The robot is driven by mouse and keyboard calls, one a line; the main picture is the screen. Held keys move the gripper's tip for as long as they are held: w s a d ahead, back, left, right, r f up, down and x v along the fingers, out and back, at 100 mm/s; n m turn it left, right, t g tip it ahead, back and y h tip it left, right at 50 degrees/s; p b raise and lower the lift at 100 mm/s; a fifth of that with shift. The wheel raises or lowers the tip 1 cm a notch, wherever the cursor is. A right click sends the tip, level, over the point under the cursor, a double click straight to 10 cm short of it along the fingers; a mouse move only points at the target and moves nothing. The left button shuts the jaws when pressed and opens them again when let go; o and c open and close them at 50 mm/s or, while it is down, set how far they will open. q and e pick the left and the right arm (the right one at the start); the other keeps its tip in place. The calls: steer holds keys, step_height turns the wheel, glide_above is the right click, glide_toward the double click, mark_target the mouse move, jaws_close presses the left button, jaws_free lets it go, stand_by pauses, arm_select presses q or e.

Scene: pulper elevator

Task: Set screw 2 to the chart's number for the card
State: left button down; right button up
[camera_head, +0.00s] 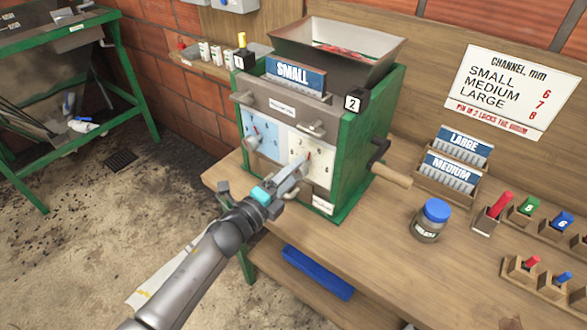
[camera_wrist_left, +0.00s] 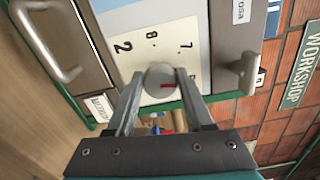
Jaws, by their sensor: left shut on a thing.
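The pulper (camera_head: 360,130) stands on the bench with a blue card reading SMALL (camera_head: 295,74) on its top front. The chart (camera_head: 513,90) on the wall gives small 6, medium 7, large 8. My left gripper (camera_head: 299,170) is shut on the grey knob of screw 2 on the cream dial (camera_head: 325,150). In the left wrist view the fingers (camera_wrist_left: 160,78) hold both sides of the round knob (camera_wrist_left: 158,81), which bears a red mark. The numbers 7 and 8 show near it; I cannot tell which number the mark meets. My right gripper is out of view.
A pale blue dial (camera_head: 259,128) with its own knob is left of the cream one. A crank handle (camera_head: 390,176) sticks out at the right. LARGE (camera_head: 465,143) and MEDIUM (camera_head: 451,170) cards, a blue-lidded jar (camera_head: 433,220) and coloured pins stand further right.

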arm_select(q)
steer(key=shift+f+n+p, duration=0.15)
steer(key=shift+n+p, duration=0.85)
steer(key=shift+n, duration=2.7)
steer(key=shift+c, duration=1.5)
jaws_free()
steer(key=shift+s, duration=0.1)
steer(key=v, duration=1.5)
